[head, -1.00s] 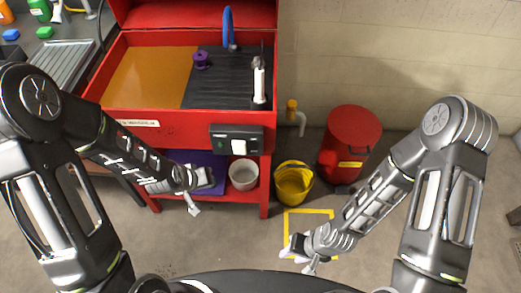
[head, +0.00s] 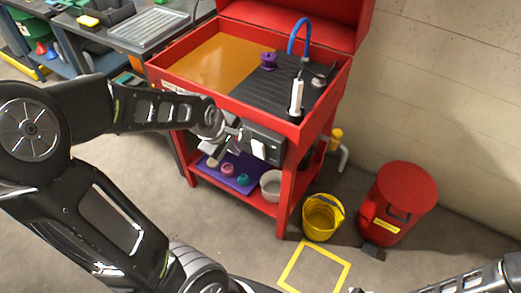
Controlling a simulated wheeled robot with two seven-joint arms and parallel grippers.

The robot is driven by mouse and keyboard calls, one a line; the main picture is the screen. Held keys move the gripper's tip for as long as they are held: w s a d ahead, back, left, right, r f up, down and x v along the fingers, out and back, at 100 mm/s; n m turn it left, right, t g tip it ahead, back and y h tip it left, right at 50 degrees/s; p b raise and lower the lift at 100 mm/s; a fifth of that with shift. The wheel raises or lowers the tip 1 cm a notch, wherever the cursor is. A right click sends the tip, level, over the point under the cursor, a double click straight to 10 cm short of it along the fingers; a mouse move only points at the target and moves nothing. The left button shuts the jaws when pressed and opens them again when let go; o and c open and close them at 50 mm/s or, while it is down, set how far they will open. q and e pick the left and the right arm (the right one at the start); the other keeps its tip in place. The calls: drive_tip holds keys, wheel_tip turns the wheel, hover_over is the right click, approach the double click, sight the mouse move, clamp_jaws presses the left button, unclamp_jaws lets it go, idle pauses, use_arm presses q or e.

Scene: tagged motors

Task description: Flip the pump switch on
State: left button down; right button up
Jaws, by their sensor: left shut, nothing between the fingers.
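The pump switch is a pale rocker (head: 259,150) on a dark control box (head: 264,143) on the front of the red wash station, below its basin. My left gripper (head: 236,132) is shut and empty. Its fingers are at the left part of the box's front, left of the pale rocker. I cannot tell whether they touch the box. The wrist and fingers hide the box's left end. The rocker's position, on or off, is too small to tell. My right forearm shows at the bottom right corner; its fingers are not visible.
The red wash station (head: 170,75) holds a blue hose spout (head: 301,35), a purple spool (head: 268,61) and a white bottle-like item (head: 296,100). Its lower shelf has a purple tray (head: 244,183) and a pale bowl (head: 270,185). A yellow bucket (head: 321,219) and red bin (head: 404,207) stand right.

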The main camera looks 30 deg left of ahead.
sight(259, 150)
use_arm(q)
drive_tip(key=shift+f, duration=0.15)
idle(0.3)
drive_tip(key=w+f+b, duration=0.4)
drive_tip(key=w+f, duration=0.4)
idle(0.3)
drive_tip(key=shift+w+a, duration=0.1)
